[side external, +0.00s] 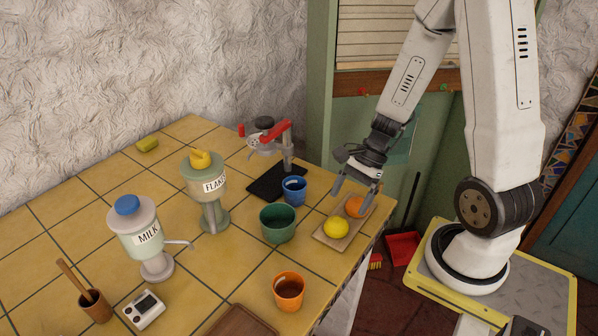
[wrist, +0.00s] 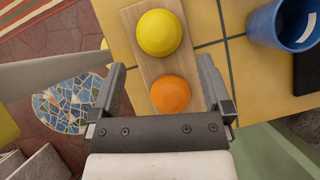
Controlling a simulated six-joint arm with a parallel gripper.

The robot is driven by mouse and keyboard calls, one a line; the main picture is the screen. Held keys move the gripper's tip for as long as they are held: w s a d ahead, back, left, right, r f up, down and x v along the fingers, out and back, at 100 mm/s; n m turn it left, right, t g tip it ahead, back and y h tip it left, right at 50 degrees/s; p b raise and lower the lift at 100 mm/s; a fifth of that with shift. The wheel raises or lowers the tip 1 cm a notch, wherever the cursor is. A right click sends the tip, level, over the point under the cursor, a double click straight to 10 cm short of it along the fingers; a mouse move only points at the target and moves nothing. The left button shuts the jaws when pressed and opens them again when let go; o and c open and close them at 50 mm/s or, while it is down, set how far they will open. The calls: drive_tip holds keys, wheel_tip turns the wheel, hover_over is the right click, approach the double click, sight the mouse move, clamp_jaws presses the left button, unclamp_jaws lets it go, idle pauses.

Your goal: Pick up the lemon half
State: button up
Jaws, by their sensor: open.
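The yellow lemon half (side external: 336,227) lies on a small wooden board (side external: 325,238) near the counter's right edge. In the wrist view the lemon half (wrist: 159,33) is at the top centre, beyond my fingertips. An orange fruit half (side external: 355,207) lies on the same board behind it; in the wrist view the orange half (wrist: 171,94) is between my fingers. My gripper (side external: 355,191) is open and empty, above the orange half's end of the board. In the wrist view my gripper (wrist: 159,80) straddles the board (wrist: 150,68).
A blue cup (side external: 294,190) and a green cup (side external: 277,223) stand left of the board. A juice press (side external: 270,140) with a red handle is behind them. An orange cup (side external: 289,291), milk dispenser (side external: 133,225) and flakes dispenser (side external: 205,185) stand farther left.

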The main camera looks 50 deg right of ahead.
sight(340, 218)
drive_tip(key=shift+a+f, duration=0.15)
drive_tip(key=shift+f, duration=0.1)
drive_tip(key=shift+x, duration=2.6)
drive_tip(key=c, duration=1.1)
drive_tip(key=shift+o, duration=0.2)
drive_tip(key=shift+r, duration=0.15)
drive_tip(key=shift+r, duration=4.9)
